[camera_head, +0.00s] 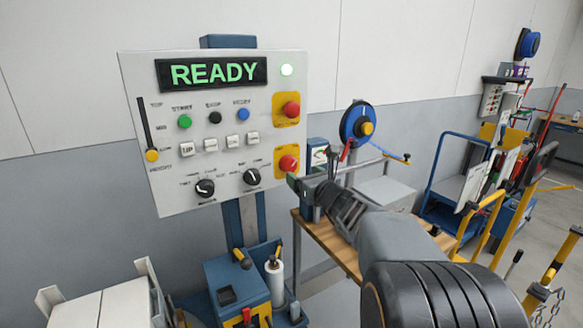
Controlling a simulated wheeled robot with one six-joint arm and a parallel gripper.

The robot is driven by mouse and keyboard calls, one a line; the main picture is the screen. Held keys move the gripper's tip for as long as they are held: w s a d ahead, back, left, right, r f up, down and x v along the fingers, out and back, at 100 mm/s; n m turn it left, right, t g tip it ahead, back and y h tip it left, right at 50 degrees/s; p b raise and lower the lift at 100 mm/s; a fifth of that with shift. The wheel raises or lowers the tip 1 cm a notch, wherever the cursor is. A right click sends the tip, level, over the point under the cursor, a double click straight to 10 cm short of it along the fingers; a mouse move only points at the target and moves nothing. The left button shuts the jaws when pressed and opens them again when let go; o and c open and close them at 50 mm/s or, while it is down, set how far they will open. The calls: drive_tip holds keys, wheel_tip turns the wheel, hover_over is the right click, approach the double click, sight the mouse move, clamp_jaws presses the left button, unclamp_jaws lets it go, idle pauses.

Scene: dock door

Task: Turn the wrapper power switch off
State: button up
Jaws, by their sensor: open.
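The wrapper control panel (216,128) is a light grey board on a blue post, with a lit green "READY" display (212,73). A red rotary knob on a yellow plate (288,163) sits at its lower right edge and looks like the power switch; its label is too small to read. The knob's pale mark looks tilted. My gripper (299,182) is open, just below and right of this knob, with its tips close to the panel edge. I cannot tell whether a finger touches the knob. The lower part of the yellow plate is partly hidden by my gripper.
A red push button (291,109) on another yellow plate sits above the knob. Two black dials (205,188) and coloured buttons share the panel. A wooden-topped bench (330,240) stands under my arm. A blue reel (358,124) is behind; carts (470,180) stand right.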

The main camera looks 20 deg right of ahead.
sight(292, 167)
drive_tip(key=shift+w+a+p, duration=0.2)
drive_tip(key=shift+w, duration=1.55)
drive_tip(key=shift+w+a+p, duration=0.2)
drive_tip(key=shift+w, duration=1.5)
drive_tip(key=shift+f, duration=0.1)
drive_tip(key=c, duration=0.9)
